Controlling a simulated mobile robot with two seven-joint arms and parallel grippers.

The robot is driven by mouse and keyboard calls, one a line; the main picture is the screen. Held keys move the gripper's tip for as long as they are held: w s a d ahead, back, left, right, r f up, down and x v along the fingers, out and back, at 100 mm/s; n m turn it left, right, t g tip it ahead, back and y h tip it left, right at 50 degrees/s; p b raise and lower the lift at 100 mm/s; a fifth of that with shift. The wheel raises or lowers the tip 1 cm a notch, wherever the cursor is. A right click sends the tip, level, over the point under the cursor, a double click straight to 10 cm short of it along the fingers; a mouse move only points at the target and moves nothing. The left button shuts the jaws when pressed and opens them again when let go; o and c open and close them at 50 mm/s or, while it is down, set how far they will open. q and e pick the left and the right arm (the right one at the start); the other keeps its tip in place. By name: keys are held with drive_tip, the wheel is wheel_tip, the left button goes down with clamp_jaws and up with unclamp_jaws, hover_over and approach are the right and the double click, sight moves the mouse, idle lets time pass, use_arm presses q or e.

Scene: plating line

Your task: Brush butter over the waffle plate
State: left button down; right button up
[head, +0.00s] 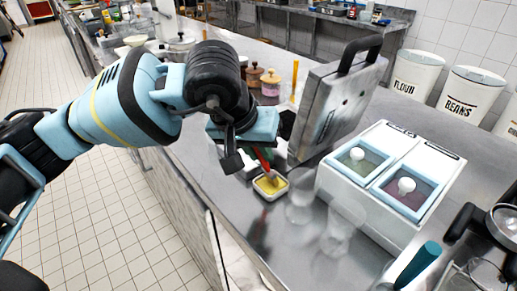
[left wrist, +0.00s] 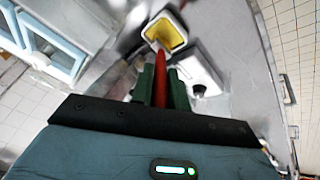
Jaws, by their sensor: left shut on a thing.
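My left gripper (head: 256,158) is shut on a red-handled brush (head: 265,165), which also shows between the green fingers in the left wrist view (left wrist: 161,75). The brush points down at a small square white dish of yellow butter (head: 259,190), and its tip is at or in the butter. The dish also shows in the left wrist view (left wrist: 147,22). The waffle iron's grey lid (head: 335,100), with a black handle, stands raised just right of the gripper. The waffle plate's surface is not clearly visible behind my gripper. My right gripper is not in view.
Clear glasses (head: 342,232) stand right of the butter dish. A white two-bin container (head: 345,195) with blue-framed lids sits further right. Flour (head: 415,75) and beans (head: 468,97) canisters line the wall. Pepper mills and jars (head: 270,83) stand behind. The counter's front edge is near the dish.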

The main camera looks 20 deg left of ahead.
use_arm(q)
drive_tip(key=shift+f, duration=0.1)
idle(0.4)
